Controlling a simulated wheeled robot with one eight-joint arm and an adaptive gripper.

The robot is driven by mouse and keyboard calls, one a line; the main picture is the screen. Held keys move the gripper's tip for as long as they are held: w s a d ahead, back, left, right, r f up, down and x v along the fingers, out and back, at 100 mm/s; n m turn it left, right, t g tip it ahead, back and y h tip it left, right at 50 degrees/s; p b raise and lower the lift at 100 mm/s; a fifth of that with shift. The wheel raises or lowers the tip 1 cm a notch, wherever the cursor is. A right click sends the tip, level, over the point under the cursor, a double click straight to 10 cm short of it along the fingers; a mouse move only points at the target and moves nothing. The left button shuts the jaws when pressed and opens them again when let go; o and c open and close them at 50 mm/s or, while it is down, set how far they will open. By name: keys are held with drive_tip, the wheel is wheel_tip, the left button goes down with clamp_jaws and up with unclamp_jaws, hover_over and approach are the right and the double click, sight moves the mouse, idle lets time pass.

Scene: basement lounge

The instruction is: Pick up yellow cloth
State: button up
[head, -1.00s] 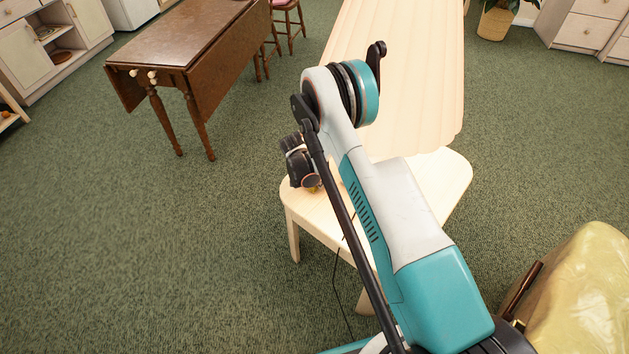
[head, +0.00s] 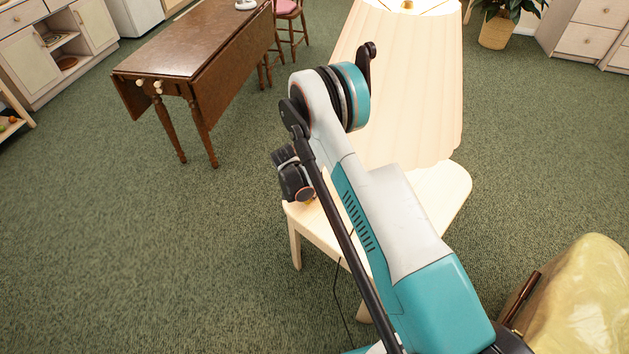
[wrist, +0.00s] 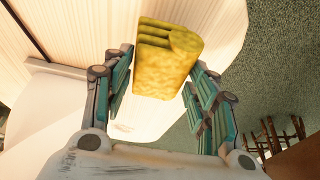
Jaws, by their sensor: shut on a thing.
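The yellow cloth (wrist: 168,62) is a folded, spongy-looking block in the wrist view. It sits between the two teal fingers of my gripper (wrist: 160,84), which is shut on it. The cloth's near end is between the fingers and its folded end points away from them. In the head view my arm hides the gripper's fingers and the cloth; only my dark wrist parts show, over the left corner of the pale side table (head: 440,190).
A large lit lamp with a pleated shade (head: 405,90) stands on the side table, close behind my arm. A dark drop-leaf table (head: 195,50) stands at upper left. A yellowish armchair (head: 580,305) is at lower right. Green carpet (head: 120,230) is clear at left.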

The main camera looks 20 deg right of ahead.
drive_tip(key=s+a+p, duration=0.2)
drive_tip(key=s+a, duration=0.6)
drive_tip(key=a, duration=0.2)
drive_tip(key=shift+a+p, duration=0.35)
